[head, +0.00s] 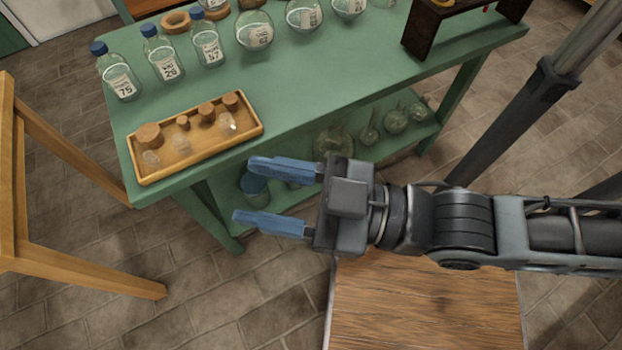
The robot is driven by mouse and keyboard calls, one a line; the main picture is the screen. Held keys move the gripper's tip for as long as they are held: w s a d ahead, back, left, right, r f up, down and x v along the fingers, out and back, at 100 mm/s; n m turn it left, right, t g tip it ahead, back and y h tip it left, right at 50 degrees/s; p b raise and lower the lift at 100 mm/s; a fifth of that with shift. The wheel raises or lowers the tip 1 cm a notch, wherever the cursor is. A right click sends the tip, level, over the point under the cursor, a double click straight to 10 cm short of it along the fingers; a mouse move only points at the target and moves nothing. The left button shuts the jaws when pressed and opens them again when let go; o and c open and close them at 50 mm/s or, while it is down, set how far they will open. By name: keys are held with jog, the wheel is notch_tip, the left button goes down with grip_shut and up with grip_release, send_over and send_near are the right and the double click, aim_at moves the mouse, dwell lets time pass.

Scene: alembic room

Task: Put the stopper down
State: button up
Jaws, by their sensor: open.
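My gripper (245,190) is open, with its two blue fingers spread and nothing between them. It is above the floor by the front edge of the green table, to the right of and below the tray in the picture. A shallow wooden tray (196,162) lies at the table's front left corner. It holds several brown cork stoppers, among them a large one (150,135) at the left and a small one (231,101) at the right. I cannot tell which stopper the task names.
Several labelled bottles (119,80) and round flasks (254,33) stand along the back of the green table (330,85). Its middle is clear. A dark wooden stand (419,42) is at the right. Glassware (333,142) fills the lower shelf. A wooden frame (85,268) stands left.

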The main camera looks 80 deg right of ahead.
jog(key=s+d+f+m+g, duration=0.1)
jog(key=s+d+f+g, duration=0.2)
jog(key=s+f, duration=0.2)
jog(key=shift+s+d+g+y, duration=0.3)
jog(key=shift+s+g, duration=0.1)
jog(key=shift+s, duration=0.7)
jog(key=shift+f, duration=0.1)
